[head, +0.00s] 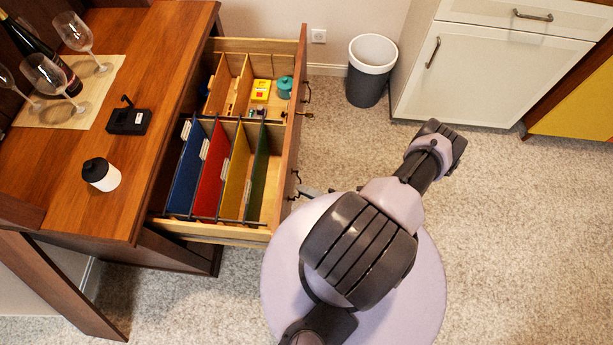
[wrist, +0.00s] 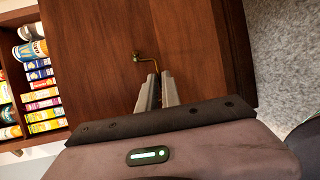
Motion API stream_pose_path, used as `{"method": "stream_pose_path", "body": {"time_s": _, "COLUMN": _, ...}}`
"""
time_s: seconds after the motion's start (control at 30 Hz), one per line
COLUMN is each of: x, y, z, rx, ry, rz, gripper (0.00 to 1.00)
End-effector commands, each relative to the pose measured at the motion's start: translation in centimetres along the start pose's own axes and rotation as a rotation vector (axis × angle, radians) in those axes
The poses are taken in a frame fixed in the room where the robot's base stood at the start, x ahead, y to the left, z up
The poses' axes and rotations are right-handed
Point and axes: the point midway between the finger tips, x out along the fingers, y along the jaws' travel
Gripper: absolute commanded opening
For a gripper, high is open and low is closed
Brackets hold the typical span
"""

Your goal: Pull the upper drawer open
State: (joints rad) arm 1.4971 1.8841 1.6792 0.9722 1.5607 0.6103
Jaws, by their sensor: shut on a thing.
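The wooden drawer (head: 303,50) stands far out from the brown hutch (head: 165,70) in the head view, its inside in full sight. Blue, red, yellow and green folders (head: 207,178) hang in its near part. Its far part has wooden dividers and small items. Dark handles show along the front's outer side. In the wrist view, a small brass handle (wrist: 147,57) sits on a brown wooden front. My gripper (wrist: 158,76) is shut on this handle, with its fingers close together.
A grey and white bin (head: 367,85) and a white cabinet (head: 485,70) stand beyond the drawer. Carpet to the right is clear. Groceries (wrist: 40,85) fill shelves in the wrist view.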

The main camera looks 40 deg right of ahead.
Motion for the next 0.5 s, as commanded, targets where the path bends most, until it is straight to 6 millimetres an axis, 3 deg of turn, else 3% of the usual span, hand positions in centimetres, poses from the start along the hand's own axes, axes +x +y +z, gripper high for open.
{"method": "stream_pose_path", "body": {"time_s": 0.03, "x": 0.0, "y": 0.01, "z": 0.04, "rx": 0.0, "ry": -0.001, "rz": 0.0, "gripper": 0.0}}
{"method": "stream_pose_path", "body": {"time_s": 0.1, "x": 0.0, "y": 0.01, "z": 0.04, "rx": 0.0, "ry": -0.001, "rz": 0.0, "gripper": 0.2}}
{"method": "stream_pose_path", "body": {"time_s": 0.17, "x": 0.0, "y": 0.01, "z": 0.03, "rx": 0.0, "ry": -0.001, "rz": 0.0, "gripper": 0.3}}
{"method": "stream_pose_path", "body": {"time_s": 0.5, "x": 0.0, "y": 0.01, "z": 0.01, "rx": 0.0, "ry": 0.0, "rz": 0.0, "gripper": 0.3}}
